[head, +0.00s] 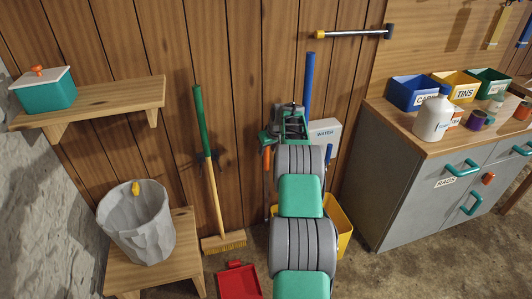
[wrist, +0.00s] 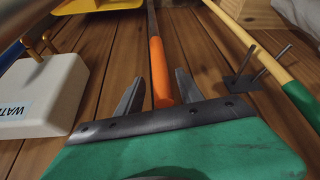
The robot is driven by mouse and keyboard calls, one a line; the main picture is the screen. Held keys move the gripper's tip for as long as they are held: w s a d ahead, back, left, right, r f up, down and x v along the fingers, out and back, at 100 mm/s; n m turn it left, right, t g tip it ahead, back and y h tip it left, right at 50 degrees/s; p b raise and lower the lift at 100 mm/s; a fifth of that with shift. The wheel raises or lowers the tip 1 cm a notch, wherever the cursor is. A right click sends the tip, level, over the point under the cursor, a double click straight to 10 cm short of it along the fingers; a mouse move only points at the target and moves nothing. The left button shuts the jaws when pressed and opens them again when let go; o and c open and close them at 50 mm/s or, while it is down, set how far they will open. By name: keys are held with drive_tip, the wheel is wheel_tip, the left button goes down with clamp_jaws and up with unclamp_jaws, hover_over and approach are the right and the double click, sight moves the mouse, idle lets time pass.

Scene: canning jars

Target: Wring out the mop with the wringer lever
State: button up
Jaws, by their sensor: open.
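The wringer lever's orange grip (wrist: 160,75) sits on a grey shaft in the wrist view. It also shows in the head view (head: 266,158), just left of my arm. My gripper (wrist: 158,80) is open, with one dark finger on each side of the grip; whether they touch it I cannot tell. In the head view my arm hides the fingertips. The yellow bucket (head: 344,228) stands on the floor, mostly hidden behind my arm; a yellow edge (wrist: 90,5) shows in the wrist view. A blue pole (head: 308,85), probably the mop handle, stands upright; the mop head is hidden.
A white WATER box (head: 326,131) is close right of my wrist. A broom (head: 213,180) leans on the wall at left, near a red dustpan (head: 239,282). A grey bin (head: 137,225) stands on a wooden stool. A grey cabinet (head: 405,185) fills the right.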

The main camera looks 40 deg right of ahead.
drive_tip(key=v, duration=0.4)
drive_tip(key=shift+r, duration=0.2)
drive_tip(key=shift+s, duration=0.1)
